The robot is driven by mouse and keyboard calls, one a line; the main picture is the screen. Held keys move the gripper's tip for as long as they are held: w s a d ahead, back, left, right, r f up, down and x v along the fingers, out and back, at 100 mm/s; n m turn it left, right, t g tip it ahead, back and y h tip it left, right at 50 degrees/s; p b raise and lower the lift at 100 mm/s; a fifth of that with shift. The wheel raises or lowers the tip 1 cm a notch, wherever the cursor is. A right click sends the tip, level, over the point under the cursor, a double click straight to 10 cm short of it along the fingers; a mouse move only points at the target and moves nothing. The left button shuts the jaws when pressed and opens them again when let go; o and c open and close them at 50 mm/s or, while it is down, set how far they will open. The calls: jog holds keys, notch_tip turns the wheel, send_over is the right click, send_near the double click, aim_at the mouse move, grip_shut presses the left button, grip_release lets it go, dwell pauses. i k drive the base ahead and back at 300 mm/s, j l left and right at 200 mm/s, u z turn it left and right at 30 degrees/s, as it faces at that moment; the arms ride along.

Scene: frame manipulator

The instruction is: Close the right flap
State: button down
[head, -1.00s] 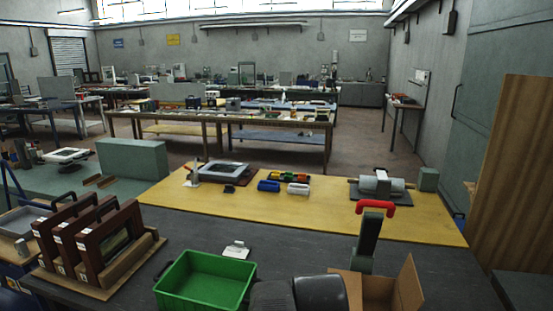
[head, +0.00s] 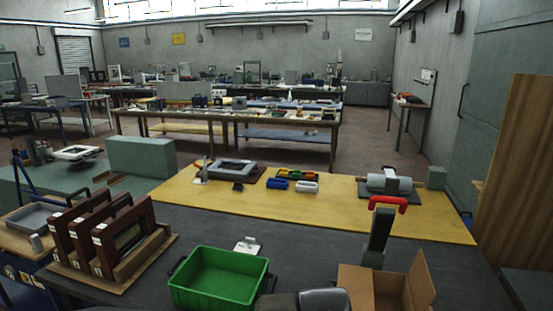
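An open cardboard box (head: 390,303) stands at the bottom right of the head view, cut off by the lower edge. Its right flap (head: 421,280) stands up and leans outward to the right. A lighter cardboard panel (head: 356,287) shows at the box's left side; I cannot tell if it is a flap or a wall. Dark rounded parts of my arm show at the bottom edge, left of the box. My gripper is not in view.
A dark green post with a red handle (head: 388,203) stands just behind the box. A green bin (head: 219,276) sits to the left, with brown frames in a rack (head: 100,238) farther left. Dark tabletop is clear right of the box.

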aim_at(423, 293)
jog(key=l, duration=0.85)
jog(key=k+l, duration=0.1)
jog(key=l, duration=0.75)
